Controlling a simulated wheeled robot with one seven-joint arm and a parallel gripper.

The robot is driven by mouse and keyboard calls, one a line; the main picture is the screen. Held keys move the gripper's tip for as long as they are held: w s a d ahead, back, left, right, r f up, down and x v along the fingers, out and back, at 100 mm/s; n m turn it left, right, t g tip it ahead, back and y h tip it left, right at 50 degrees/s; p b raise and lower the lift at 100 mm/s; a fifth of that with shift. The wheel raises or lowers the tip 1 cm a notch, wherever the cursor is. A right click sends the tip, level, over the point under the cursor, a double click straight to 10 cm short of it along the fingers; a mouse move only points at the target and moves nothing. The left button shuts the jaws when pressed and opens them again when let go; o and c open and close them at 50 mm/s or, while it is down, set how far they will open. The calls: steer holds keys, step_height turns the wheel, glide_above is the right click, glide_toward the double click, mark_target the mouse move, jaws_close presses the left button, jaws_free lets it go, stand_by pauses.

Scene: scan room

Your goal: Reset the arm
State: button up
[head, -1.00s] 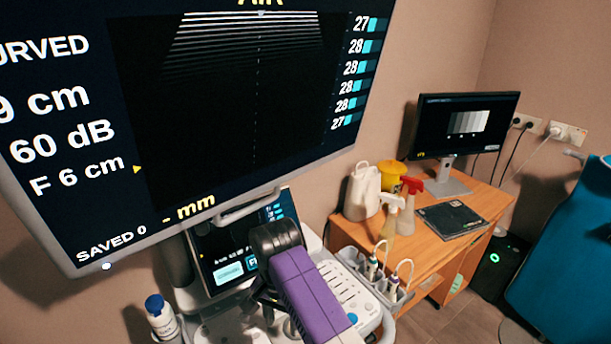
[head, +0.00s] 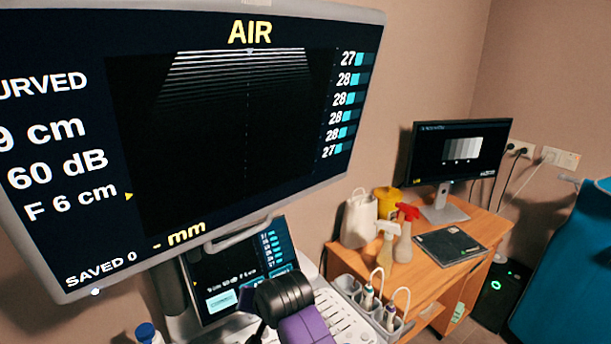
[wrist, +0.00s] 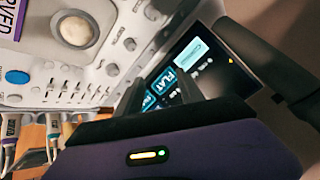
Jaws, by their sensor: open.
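My gripper shows in the wrist view (wrist: 163,90) as two dark fingers rising from a purple body with a small lit indicator. The fingers are apart and nothing is seen between them. They overlap the lower screen of the ultrasound machine (wrist: 178,80) in that picture; I cannot tell the distance. In the head view my purple and black arm is at the bottom centre, in front of the control panel (head: 345,322) and below the lower screen (head: 232,268). The fingers are not clear there.
A large monitor (head: 330,180) reading AIR fills the upper left. Probes (head: 367,297) stand in holders on the panel's right. A wooden desk (head: 470,262) behind carries spray bottles (head: 404,232), a yellow tub (head: 387,200) and a monitor (head: 460,150). A blue-capped bottle (head: 147,332) is at lower left.

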steer(key=s+d+f+n+t+b, duration=0.15)
steer(key=s+d+t, duration=0.75)
steer(key=s+d, duration=0.9)
steer(key=s+d+h+b, duration=0.1)
steer(key=s+d, duration=0.3)
steer(key=s, duration=0.6)
steer(key=s+d+h+b, duration=0.1)
steer(key=s+d, duration=0.3)
steer(key=s, duration=0.7)
steer(key=s+d+r+g+h+b, duration=0.1)
steer(key=s+d, duration=0.4)
steer(key=s, duration=0.5)
steer(key=shift+s+m+h+b, duration=0.15)
steer(key=shift+m+h+b, duration=0.3)
steer(key=shift+h, duration=0.15)
steer(key=shift+d, duration=0.1)
